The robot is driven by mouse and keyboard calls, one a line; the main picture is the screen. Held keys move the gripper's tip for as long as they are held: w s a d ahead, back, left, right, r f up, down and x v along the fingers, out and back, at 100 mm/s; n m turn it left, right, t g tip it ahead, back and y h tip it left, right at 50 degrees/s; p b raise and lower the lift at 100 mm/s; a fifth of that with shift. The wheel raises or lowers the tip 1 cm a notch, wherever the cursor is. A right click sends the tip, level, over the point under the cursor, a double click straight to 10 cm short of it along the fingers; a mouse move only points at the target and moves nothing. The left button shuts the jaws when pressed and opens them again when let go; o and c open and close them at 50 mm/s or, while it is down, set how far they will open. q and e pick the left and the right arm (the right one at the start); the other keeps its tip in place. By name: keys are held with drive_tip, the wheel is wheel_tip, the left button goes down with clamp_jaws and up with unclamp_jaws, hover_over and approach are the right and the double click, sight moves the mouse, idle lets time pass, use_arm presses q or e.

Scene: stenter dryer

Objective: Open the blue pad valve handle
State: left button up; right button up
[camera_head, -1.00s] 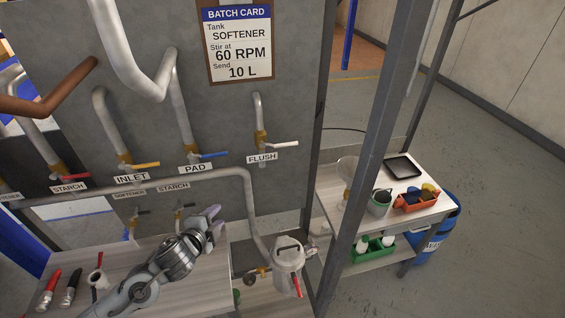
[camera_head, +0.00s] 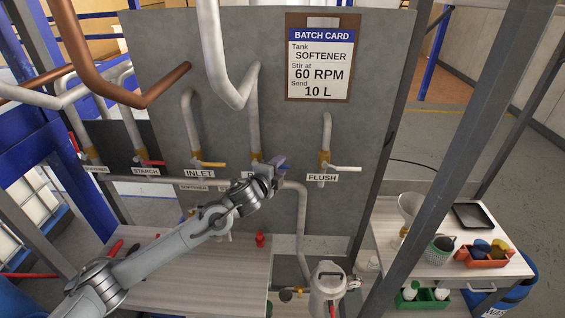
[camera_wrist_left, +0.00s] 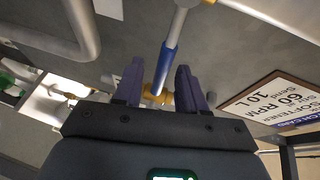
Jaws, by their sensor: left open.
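The blue pad valve handle (camera_wrist_left: 168,65) shows in the left wrist view, running up from a yellow valve body (camera_wrist_left: 157,97) between my two purple fingers. My left gripper (camera_wrist_left: 160,68) is open around the handle's line of sight; I cannot tell whether the fingers touch it. In the head view my left gripper (camera_head: 279,164) is in front of the panel at the PAD valve. There it hides the handle and most of the PAD label (camera_head: 247,160). My right gripper is not in view.
The yellow INLET handle (camera_head: 210,164) is left of my gripper, and the white FLUSH handle (camera_head: 346,169) is to its right. A large curved grey pipe (camera_head: 215,60) hangs in front of the panel above. The batch card (camera_head: 320,60) is at upper right.

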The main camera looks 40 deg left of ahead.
use_arm(q)
drive_tip(key=shift+x, duration=1.35)
clamp_jaws()
